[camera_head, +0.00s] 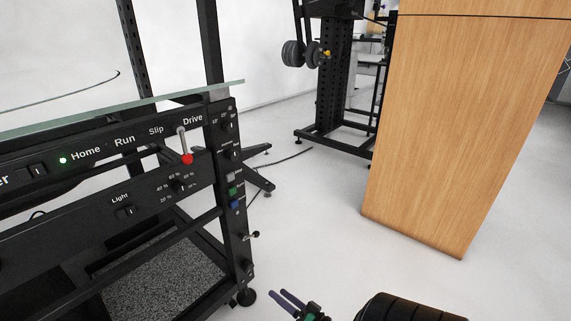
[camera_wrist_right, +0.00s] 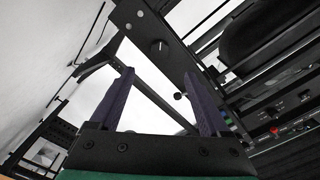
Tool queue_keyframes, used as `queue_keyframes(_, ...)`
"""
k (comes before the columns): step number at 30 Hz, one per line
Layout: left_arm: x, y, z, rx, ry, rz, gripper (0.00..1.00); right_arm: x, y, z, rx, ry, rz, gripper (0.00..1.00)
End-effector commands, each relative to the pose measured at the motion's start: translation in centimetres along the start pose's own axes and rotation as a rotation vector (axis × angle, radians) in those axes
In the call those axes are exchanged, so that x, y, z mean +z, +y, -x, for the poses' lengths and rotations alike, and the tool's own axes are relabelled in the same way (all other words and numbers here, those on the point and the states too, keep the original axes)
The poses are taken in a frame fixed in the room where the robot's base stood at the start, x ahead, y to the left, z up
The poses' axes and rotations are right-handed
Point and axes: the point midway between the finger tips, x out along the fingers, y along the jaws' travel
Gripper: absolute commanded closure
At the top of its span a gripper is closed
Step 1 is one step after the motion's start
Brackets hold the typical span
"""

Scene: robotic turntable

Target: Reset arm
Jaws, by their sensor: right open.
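My right gripper (camera_head: 287,299) shows at the bottom edge of the head view, low and to the right of the black machine frame. Its two purple fingers are apart with nothing between them. In the right wrist view the open fingers (camera_wrist_right: 160,103) point toward the machine's black frame bars, clear of them as far as I can tell. The black control panel (camera_head: 85,186) carries the labels Home, Run, Slip and Drive, with a lit green light near Home. A red-tipped lever (camera_head: 187,158) hangs down below Drive. My left gripper is not in view.
A glass sheet (camera_head: 150,101) lies on top of the machine. A tall wooden cabinet (camera_head: 450,130) stands on the right. A black rack with weights (camera_head: 293,53) is at the back. White floor (camera_head: 315,205) is free between machine and cabinet.

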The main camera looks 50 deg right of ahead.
Motion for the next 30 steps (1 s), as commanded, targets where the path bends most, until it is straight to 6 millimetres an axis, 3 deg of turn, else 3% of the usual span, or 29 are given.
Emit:
queue_keyframes(6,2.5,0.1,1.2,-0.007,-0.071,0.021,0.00,0.0,0.0,1.1,0.000,0.000,0.000,0.20)
queue_keyframes(23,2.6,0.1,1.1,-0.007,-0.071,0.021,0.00,0.1,0.0,1.1,0.000,-0.001,0.000,0.20)
queue_keyframes(26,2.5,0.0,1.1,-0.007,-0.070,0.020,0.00,1.4,-0.6,0.1,0.023,-0.044,0.013,0.20)
queue_keyframes(30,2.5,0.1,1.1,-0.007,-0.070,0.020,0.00,6.5,-3.4,-3.0,0.107,-0.242,0.108,0.20)
